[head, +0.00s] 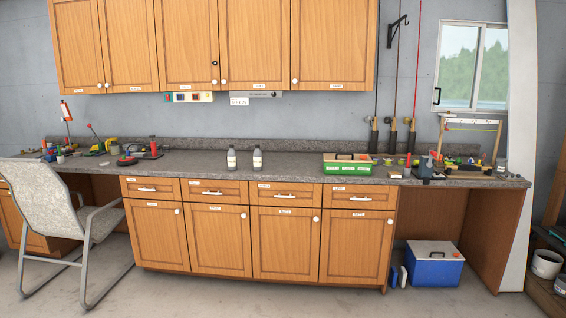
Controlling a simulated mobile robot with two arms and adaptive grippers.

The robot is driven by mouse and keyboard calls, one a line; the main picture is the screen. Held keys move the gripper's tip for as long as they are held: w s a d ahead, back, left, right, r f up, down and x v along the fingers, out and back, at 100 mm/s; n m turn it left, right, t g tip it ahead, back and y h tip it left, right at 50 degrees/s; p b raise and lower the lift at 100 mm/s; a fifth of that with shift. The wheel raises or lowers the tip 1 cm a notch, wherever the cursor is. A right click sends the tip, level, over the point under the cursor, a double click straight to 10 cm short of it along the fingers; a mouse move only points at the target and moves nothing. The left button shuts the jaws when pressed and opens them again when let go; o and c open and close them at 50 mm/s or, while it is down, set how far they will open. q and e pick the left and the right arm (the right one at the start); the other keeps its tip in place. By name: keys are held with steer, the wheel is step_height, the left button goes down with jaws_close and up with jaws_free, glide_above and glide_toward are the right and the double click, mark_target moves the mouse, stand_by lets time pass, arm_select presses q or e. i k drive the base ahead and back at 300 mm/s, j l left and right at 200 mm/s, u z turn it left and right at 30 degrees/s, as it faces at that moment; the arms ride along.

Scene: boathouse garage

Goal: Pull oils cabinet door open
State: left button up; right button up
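Wooden cabinet doors with small white labels show in the head view, and all look shut. The labels are too small to read, so I cannot tell which one is the oils cabinet door. The upper row holds several doors with round white knobs, among them a middle door (187,45) with a dark round lock and a wide right door (333,42). The lower row under the counter includes a left door (157,238) and a right door (354,248), also with white knobs. Neither of my grippers is in view.
A grey counter (300,168) carries two bottles (231,158), a green box (347,168) and tools. A grey chair (50,208) stands at the left. A blue cooler (433,268) sits under the counter. The floor before the lower cabinets is clear.

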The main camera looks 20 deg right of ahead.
mark_target(186, 31)
steer(key=i+j+z, duration=0.4)
steer(key=i, duration=0.2)
steer(key=i+j+z, duration=0.45)
steer(key=i+j, duration=0.95)
steer(key=j, duration=0.15)
